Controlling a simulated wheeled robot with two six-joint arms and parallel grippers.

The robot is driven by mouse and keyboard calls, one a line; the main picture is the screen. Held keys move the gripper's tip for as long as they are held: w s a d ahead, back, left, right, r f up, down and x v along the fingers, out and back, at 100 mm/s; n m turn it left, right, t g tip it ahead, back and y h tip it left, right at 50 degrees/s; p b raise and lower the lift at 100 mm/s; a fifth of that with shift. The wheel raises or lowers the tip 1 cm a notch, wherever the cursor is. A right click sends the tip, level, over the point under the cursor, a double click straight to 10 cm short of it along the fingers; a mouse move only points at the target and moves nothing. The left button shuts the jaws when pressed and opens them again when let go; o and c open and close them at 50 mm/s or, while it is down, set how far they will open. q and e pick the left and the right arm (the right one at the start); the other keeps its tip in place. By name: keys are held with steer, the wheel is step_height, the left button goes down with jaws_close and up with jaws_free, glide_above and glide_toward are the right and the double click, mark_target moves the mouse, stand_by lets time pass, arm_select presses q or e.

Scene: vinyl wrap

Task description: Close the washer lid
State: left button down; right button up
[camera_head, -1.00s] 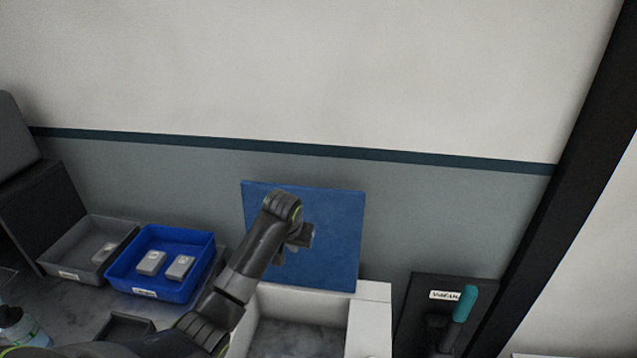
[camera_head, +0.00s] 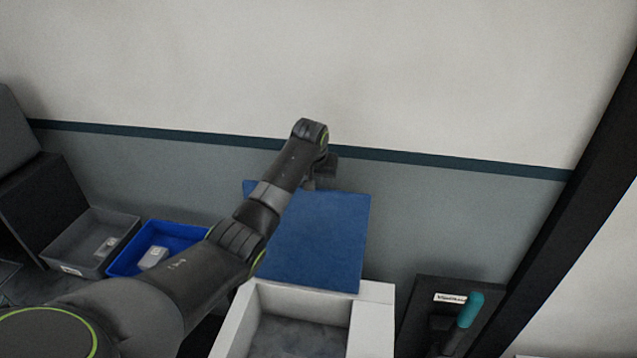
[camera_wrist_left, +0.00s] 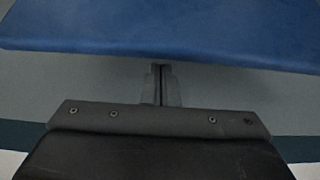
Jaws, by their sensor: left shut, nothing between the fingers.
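The washer is a white open-topped box (camera_head: 377,322) at the bottom middle of the head view. Its blue lid (camera_head: 318,240) stands raised at the box's back edge, in front of the wall. The lid also fills the top of the left wrist view (camera_wrist_left: 165,28). My left gripper (camera_head: 312,182) is at the lid's top edge in the head view. In the left wrist view its fingers (camera_wrist_left: 161,75) are together and empty, close to the lid's edge. I cannot tell whether they touch it. My right gripper is not in view.
A blue bin (camera_head: 124,263) and a grey bin (camera_head: 66,254) stand left of the washer. My left arm partly covers the blue bin. A dark panel with a teal-handled tool (camera_head: 468,310) stands right of the washer. The wall is close behind the lid.

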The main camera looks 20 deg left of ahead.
arm_select(q)
steer(key=x, duration=0.4)
steer(key=shift+w, duration=0.15)
steer(key=shift+f, duration=0.15)
